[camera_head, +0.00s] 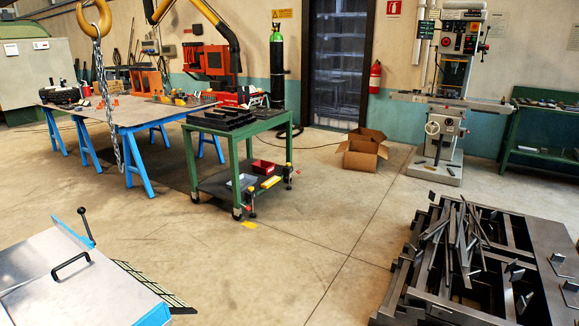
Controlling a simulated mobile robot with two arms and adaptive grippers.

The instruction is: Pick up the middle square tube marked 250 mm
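No square tube with a readable 250 mm mark shows. Several dark pieces (222,117) sit together on top of the green cart (240,140) in the mid-distance; they are too small to tell whether they are square tubes. Several loose grey metal bars (457,232) lie jumbled on a dark metal frame stack (535,232) at the lower right; I cannot read any marks on them. Neither of my grippers is in view.
A large blue-legged table (125,117) stands left of the cart, with a hook and chain (97,20) hanging in front. An open cardboard box (362,150) and a drill press (452,90) stand farther back. A metal-topped machine (60,285) fills the lower left. The central floor is clear.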

